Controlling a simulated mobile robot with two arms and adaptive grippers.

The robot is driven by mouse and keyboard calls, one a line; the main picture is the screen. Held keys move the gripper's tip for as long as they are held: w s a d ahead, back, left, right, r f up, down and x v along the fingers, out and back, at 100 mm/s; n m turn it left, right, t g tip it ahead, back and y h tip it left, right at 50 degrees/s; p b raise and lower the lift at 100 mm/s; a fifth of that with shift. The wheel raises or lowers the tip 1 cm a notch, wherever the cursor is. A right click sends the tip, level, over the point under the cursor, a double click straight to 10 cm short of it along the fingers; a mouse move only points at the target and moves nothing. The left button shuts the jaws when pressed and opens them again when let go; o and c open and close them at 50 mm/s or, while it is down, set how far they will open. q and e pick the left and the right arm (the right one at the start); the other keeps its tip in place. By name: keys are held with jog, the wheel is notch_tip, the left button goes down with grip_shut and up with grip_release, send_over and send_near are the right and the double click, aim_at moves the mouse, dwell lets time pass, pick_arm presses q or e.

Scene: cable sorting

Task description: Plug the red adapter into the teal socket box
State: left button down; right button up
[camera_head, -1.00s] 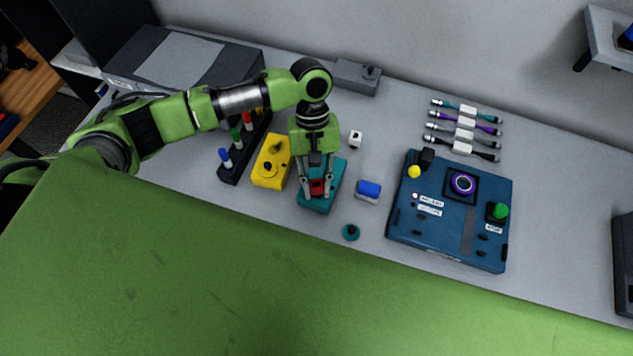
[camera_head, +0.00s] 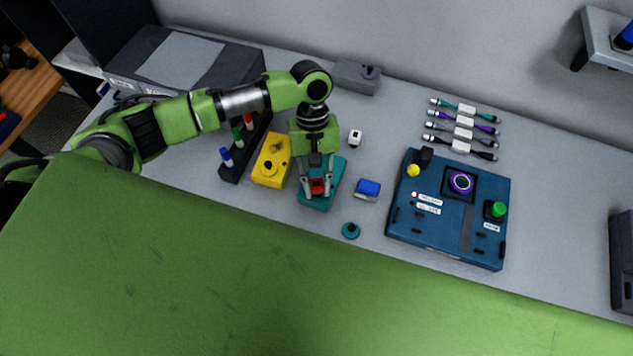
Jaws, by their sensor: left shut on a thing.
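The teal socket box (camera_head: 337,172) lies on the grey table, left of the middle of the view. My left gripper (camera_head: 317,191) points down over the box. It is shut on the red adapter (camera_head: 317,186), which shows between the fingertips. The adapter is at the box's top face; I cannot tell whether it is seated in a socket or just above it, because the fingers hide its underside. My right gripper is not in view.
A yellow box (camera_head: 272,160) stands close on the left, and a blue adapter (camera_head: 368,189) on the right. A small teal round piece (camera_head: 351,231) lies in front. A blue panel (camera_head: 440,245) with buttons is farther right. A rack (camera_head: 232,172) with coloured pieces stands behind left.

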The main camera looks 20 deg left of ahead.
pick_arm(q)
jog(key=shift+s+f, duration=0.2)
jog(key=shift+f, duration=0.15)
jog(key=c, duration=1.8)
grip_release()
jog(key=shift+o, duration=0.2)
jog(key=shift+f, duration=0.1)
jog(key=shift+w, duration=0.1)
jog(key=o, duration=0.8)
jog(key=shift+c, duration=0.2)
jog(key=shift+w+r, duration=0.1)
jog(key=shift+r, duration=0.1)
